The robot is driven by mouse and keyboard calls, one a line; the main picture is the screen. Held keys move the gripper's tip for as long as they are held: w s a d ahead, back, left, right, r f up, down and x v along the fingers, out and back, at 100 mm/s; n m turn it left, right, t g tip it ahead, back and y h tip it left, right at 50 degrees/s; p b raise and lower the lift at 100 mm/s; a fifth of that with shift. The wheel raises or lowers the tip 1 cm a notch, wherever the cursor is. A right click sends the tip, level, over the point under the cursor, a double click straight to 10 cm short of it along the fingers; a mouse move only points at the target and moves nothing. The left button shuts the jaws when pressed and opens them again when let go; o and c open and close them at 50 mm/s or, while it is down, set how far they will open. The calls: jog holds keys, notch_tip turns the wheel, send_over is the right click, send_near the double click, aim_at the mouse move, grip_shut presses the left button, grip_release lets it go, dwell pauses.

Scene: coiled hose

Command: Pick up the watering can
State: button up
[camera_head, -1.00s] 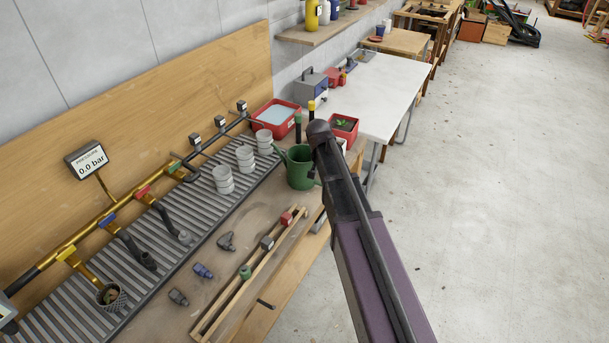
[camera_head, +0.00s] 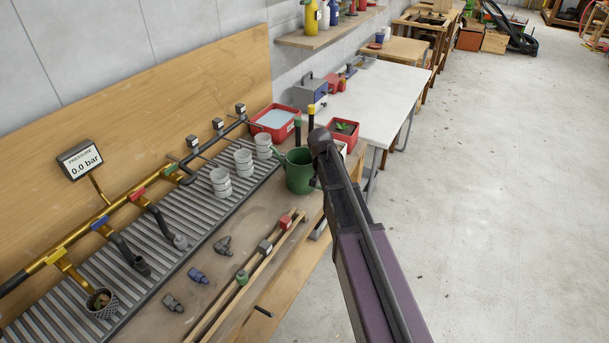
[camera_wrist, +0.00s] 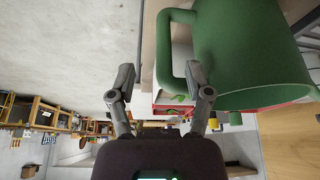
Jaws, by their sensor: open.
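The green watering can (camera_head: 299,174) stands at the far right end of the workbench, its spout pointing left and its handle side largely behind my arm. In the wrist view, the can's body (camera_wrist: 255,50) fills the upper right, upside down, with its handle (camera_wrist: 166,50) toward the middle. My gripper (camera_wrist: 160,73) is open at the handle. The handle bar shows between the two fingers, and the right finger overlaps the handle's opening. I cannot tell whether either finger touches it.
A red tub of water (camera_head: 273,121) and a red planter (camera_head: 343,131) stand near the can. White cups (camera_head: 221,182) stand on the slatted grate left of it. A wooden rack (camera_head: 250,275) with fittings lies in front. Open floor (camera_head: 480,200) is to the right.

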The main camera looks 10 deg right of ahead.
jog(key=b+x, duration=0.3)
jog(key=shift+w+a+f, duration=0.15)
jog(key=shift+w+f, duration=0.1)
jog(key=shift+w, duration=0.1)
jog(key=shift+b+x, duration=0.8)
jog(key=shift+b, duration=0.05)
grip_shut()
